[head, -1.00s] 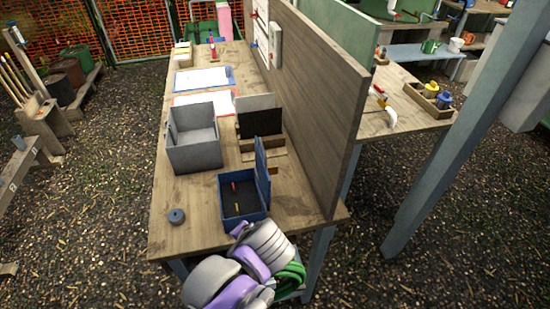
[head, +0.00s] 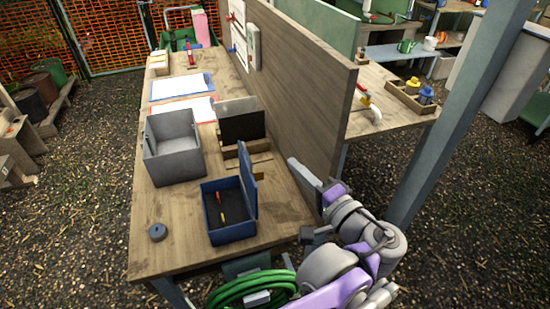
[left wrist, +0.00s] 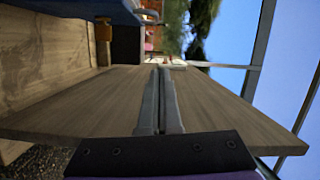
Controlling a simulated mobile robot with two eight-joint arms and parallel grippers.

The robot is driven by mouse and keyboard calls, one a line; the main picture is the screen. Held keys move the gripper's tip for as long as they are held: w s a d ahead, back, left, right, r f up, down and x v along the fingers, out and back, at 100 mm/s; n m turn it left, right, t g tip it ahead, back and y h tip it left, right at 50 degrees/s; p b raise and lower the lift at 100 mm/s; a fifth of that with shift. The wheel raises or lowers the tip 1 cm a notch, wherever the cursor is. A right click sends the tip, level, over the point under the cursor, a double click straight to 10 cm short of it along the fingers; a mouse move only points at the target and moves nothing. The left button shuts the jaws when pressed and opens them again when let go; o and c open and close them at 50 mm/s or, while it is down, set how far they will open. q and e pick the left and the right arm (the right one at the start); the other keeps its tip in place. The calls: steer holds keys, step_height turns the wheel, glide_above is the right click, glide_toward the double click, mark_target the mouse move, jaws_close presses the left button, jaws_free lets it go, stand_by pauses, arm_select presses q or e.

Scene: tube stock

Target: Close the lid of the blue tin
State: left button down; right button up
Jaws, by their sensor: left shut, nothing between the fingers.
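The blue tin (head: 232,232) stands on the near end of the workbench in the head view. Its lid (head: 248,185) is open and stands roughly upright along the tin's right side. Small red and yellow items (head: 220,206) lie on the tin's dark inside. My left gripper (head: 294,165) is to the right of the lid, apart from it, near the wooden partition. Its fingers are shut and empty; they also show in the left wrist view (left wrist: 160,72). A blue surface, seemingly the tin or lid (left wrist: 65,14), is at that view's upper left. My right gripper is not in view.
The wooden partition (head: 300,95) runs along the bench's right side, close to my left gripper. A grey open box (head: 175,165) stands behind and left of the tin. A dark round piece (head: 157,232) lies left of it. A coiled green hose (head: 245,293) is below the near edge.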

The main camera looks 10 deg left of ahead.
mark_target(247, 174)
arm_select(q)
steer(key=w+a, duration=0.4)
steer(key=a, duration=0.6)
steer(key=shift+f, duration=0.45)
steer(key=shift+w, duration=0.1)
